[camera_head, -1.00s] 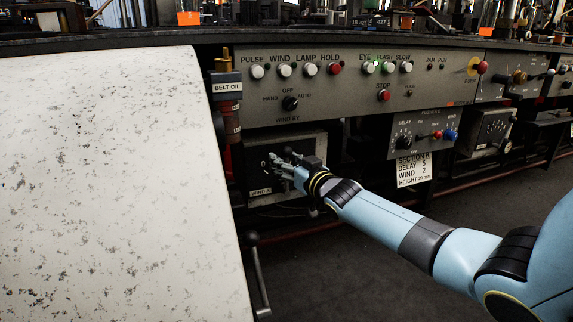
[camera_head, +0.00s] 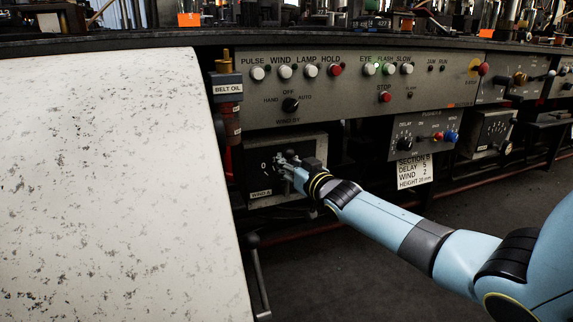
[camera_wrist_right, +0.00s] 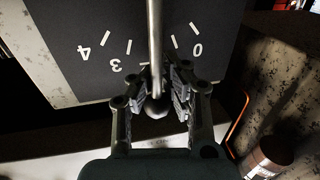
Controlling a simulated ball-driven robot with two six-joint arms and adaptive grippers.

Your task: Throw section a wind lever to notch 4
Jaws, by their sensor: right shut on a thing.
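The section A wind box, labelled WIND A (camera_head: 260,192), is a grey unit with a black dial plate (camera_head: 263,180) below the main panel at left centre. My right gripper (camera_head: 283,163) is at its dial. In the right wrist view, the wind lever (camera_wrist_right: 155,45) is a metal rod ending in a round knob (camera_wrist_right: 157,104). My right gripper (camera_wrist_right: 161,92) is shut on the lever near the knob. The dial appears inverted there, with 0 to the right of the lever and 3 and 4 to the left. The lever covers the middle marks. My left gripper is not in view.
A pale speckled cover (camera_head: 100,190) fills the left side. The belt oil bottle (camera_head: 227,105) stands just left of the wind box. The main panel (camera_head: 440,95) overhangs above. The section B card (camera_head: 413,171) and wind box (camera_head: 488,132) are to the right.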

